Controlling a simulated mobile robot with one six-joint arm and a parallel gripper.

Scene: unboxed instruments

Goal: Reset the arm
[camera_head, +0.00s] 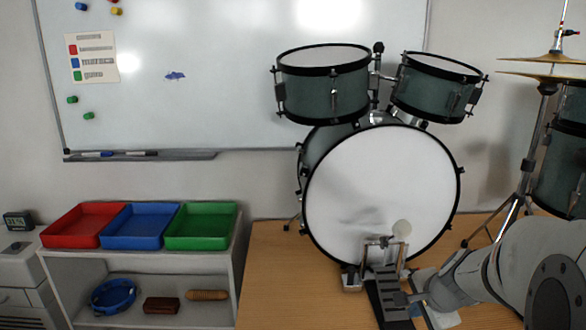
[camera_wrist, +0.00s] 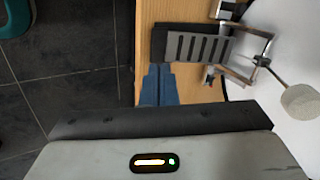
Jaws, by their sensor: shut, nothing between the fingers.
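My gripper (camera_wrist: 159,70) shows in the wrist view with its two blue-grey fingers together and nothing between them. Its fingertips are just beside the black slotted bass drum pedal (camera_wrist: 196,47); I cannot tell whether they touch it. In the head view my arm reaches in from the lower right, and my gripper (camera_head: 405,298) is low beside the pedal (camera_head: 388,292). The pedal stands in front of the bass drum (camera_head: 375,185), with its round pale beater (camera_wrist: 299,101) near the white drum skin.
Two green toms (camera_head: 325,85) sit above the bass drum, and a cymbal stand (camera_head: 530,165) rises at right. A low shelf (camera_head: 140,262) at left bears red, blue and green trays, with small instruments below.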

